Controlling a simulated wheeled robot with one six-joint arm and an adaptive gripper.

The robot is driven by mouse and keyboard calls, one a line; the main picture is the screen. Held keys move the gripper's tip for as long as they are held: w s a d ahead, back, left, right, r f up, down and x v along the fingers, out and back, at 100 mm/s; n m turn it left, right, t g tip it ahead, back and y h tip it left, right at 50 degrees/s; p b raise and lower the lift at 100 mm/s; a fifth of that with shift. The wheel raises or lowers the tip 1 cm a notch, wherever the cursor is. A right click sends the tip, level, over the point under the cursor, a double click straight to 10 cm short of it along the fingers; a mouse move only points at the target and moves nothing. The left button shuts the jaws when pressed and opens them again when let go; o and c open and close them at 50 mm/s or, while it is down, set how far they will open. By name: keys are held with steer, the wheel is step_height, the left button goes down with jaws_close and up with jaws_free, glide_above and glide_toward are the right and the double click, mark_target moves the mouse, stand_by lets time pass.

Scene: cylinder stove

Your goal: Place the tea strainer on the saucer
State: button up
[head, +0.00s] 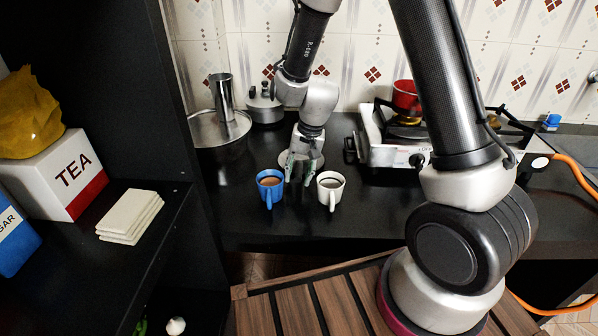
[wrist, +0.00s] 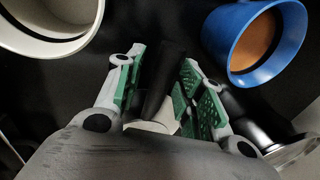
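My gripper (head: 298,174) points down behind and between the two mugs; its green-padded fingers (wrist: 164,58) stand apart. A dark, handle-like shape (wrist: 167,75) lies between them in the wrist view. It may be the tea strainer's handle; a dark gap shows beside the left finger, and I see no clear contact. A pale rounded edge (wrist: 148,127), perhaps the saucer, shows near the palm, mostly hidden. The strainer's bowl cannot be made out.
A filled blue mug (head: 270,187) stands left of my gripper and a filled white mug (head: 330,188) right. A silver pot (head: 265,106) and metal tray (head: 205,130) stand at the back left. A white stove (head: 390,150) carries a red pot (head: 406,97) at right.

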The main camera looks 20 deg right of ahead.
step_height(320, 180, up, 11)
steer(key=d, duration=0.2)
steer(key=s+d+r+n+t, duration=0.2)
steer(key=s+d+r, duration=0.7)
steer(key=r, duration=0.3)
steer(key=s+d+r+n+h, duration=0.1)
steer(key=s+d+r, duration=0.1)
steer(key=s+d, duration=0.2)
steer(key=s+d+r+t+h, duration=0.1)
steer(key=s+d+r, duration=0.1)
steer(key=s, duration=0.7)
steer(key=shift+s+d+r+n, duration=0.3)
steer(key=shift+s+d+n, duration=0.1)
steer(key=shift+d, duration=0.45)
